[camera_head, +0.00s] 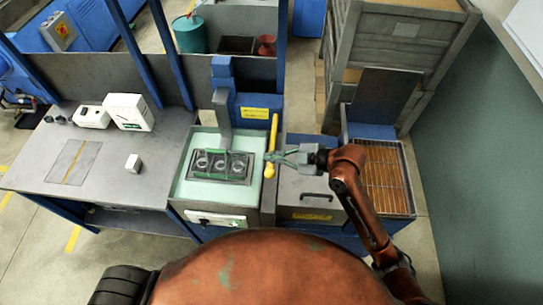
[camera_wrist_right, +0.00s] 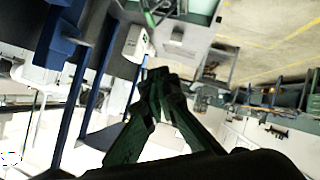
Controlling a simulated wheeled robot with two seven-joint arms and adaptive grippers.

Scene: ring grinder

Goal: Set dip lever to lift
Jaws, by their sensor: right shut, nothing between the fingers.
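The dip lever, a yellow bar (camera_head: 273,140) with a rounded yellow knob at its lower end, stands on the right side of the tank (camera_head: 190,192). The tank has a pale green top, and a dark rack (camera_head: 220,167) with round rings sits at its middle. My right gripper (camera_head: 270,157) is shut and empty, its tips close to the lower part of the lever from the right; I cannot tell whether they touch. In the right wrist view its green fingers (camera_wrist_right: 158,80) are together, and I cannot make out the lever there. My left gripper is not in view.
A grey cabinet with a dark handle (camera_head: 317,195) lies right of the tank, beside a slatted orange conveyor (camera_head: 386,180). A grey bench (camera_head: 50,155) with white boxes (camera_head: 128,111) is at left. A blue column (camera_head: 222,75) rises behind the tank.

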